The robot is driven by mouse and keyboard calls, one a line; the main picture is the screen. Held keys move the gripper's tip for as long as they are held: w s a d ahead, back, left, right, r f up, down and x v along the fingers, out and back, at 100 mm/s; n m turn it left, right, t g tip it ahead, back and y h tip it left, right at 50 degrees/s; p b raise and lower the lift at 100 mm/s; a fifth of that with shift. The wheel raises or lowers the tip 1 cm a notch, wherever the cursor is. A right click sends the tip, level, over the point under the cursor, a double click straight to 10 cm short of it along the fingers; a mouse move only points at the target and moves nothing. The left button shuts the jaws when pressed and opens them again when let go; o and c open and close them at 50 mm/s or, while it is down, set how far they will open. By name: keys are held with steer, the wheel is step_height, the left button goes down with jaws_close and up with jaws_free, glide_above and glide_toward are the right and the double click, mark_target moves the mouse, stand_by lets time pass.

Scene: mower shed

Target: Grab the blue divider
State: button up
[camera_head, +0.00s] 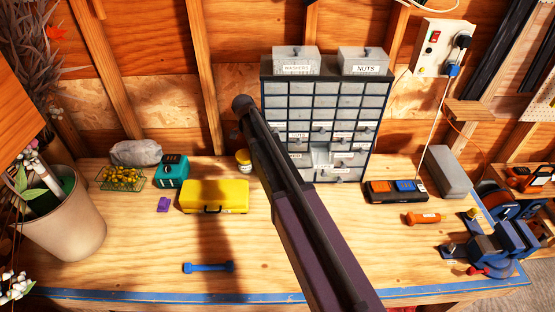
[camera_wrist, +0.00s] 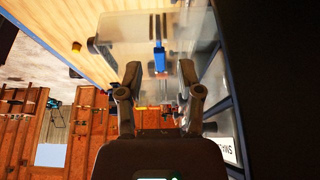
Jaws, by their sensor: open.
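The blue divider (camera_wrist: 160,58) shows in the wrist view as a narrow upright blue piece in a clear drawer (camera_wrist: 115,28). My gripper (camera_wrist: 160,72) is open, with its two dark fingers spread on either side of the divider's line. The divider appears beyond the fingertips, and I see no contact. In the head view a pulled-out drawer (camera_head: 320,156) shows low in the cabinet (camera_head: 385,105). My arm crosses in front of the cabinet's left edge there, and my gripper cannot be made out.
A yellow case (camera_head: 215,196), a teal box (camera_head: 172,170) and a blue double-ended tool (camera_head: 208,267) lie on the bench (camera_head: 130,265). A tray of blue and orange items (camera_head: 396,191) is right of the cabinet. Bins marked washers (camera_head: 296,62) and nuts (camera_head: 364,62) stand on top.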

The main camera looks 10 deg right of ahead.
steer(key=shift+f, duration=0.1)
stand_by(0.3)
steer(key=shift+b+x, duration=2.55)
steer(key=shift+x, duration=0.15)
jaws_close()
